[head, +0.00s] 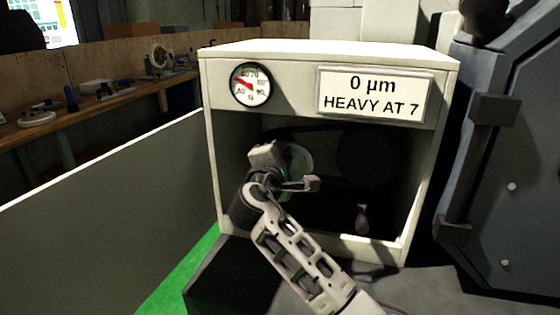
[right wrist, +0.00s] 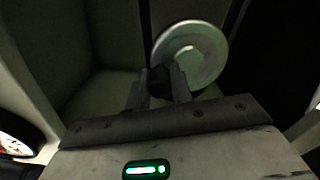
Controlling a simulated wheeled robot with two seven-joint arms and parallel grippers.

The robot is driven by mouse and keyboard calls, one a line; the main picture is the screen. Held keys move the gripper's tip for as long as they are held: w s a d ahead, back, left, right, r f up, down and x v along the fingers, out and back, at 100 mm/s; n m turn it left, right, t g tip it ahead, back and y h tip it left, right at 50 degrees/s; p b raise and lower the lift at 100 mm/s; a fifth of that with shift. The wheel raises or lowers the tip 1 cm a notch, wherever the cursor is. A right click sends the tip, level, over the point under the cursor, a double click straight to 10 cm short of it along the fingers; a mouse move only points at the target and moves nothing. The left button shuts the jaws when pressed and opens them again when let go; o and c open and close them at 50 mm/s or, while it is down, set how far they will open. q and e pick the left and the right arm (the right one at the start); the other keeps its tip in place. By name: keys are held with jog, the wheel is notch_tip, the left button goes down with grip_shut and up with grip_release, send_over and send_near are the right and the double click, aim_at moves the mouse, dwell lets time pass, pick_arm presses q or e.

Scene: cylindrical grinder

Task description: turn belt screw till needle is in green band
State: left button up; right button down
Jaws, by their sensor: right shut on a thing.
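The dial gauge (head: 250,84) is at the upper left of the pale cabinet front. A pale round pulley (right wrist: 192,54) is right behind the fingertips and also shows in the head view (head: 298,160). My left gripper is not in view.
The cabinet (head: 212,150) has walls close around my right gripper. A sign (head: 373,95) reads "0 µm HEAVY AT 7". A dark wheel (head: 368,155) sits deeper inside on the right. A grey panel (head: 100,215) stands at left, with a dark machine door (head: 515,170) at right.

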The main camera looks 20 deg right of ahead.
jog(key=shift+s+d+m+b, duration=0.2)
jog(key=shift+m+b, duration=0.2)
jog(key=shift+m, duration=0.5)
jog(key=c, duration=1.2)
grip_release()
jog(key=shift+c, duration=0.2)
jog(key=b+v, duration=0.1)
jog(key=v, duration=1.5)
jog(key=shift+b, duration=0.35)
